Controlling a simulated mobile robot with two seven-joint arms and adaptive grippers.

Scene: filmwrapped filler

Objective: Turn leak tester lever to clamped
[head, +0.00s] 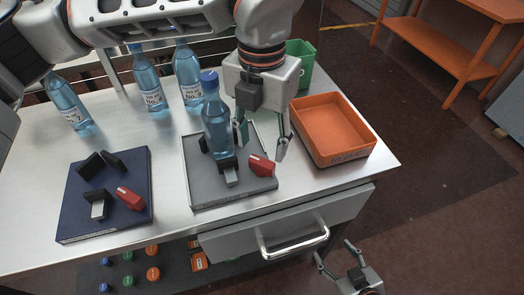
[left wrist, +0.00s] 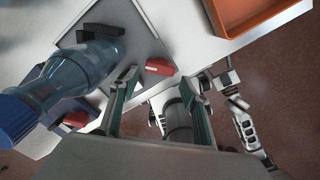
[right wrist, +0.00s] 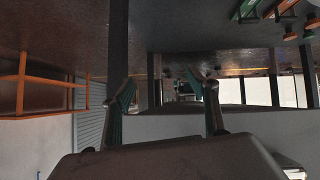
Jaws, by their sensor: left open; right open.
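A grey plate fixture (head: 203,190) on the steel table holds an upright blue bottle (head: 216,132) among dark blocks. A red lever (head: 262,166) sits at the plate's right side. A dark blue plate fixture (head: 80,222) to the left has black blocks and another red lever (head: 130,197), with no bottle. My left gripper (head: 263,140) is open, pointing down just above the grey plate's lever, right of the bottle. In the left wrist view that lever (left wrist: 160,66) shows between the fingertips; contact cannot be told. My right gripper (head: 335,252) is open and empty, low in front of the table.
Labelled blue bottles (head: 150,85) stand along the table's back. An orange tray (head: 333,155) lies close to the right of my left gripper, with a green bin (head: 301,62) behind. A drawer with a handle (head: 295,238) and a shelf of colored caps (head: 115,270) are below.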

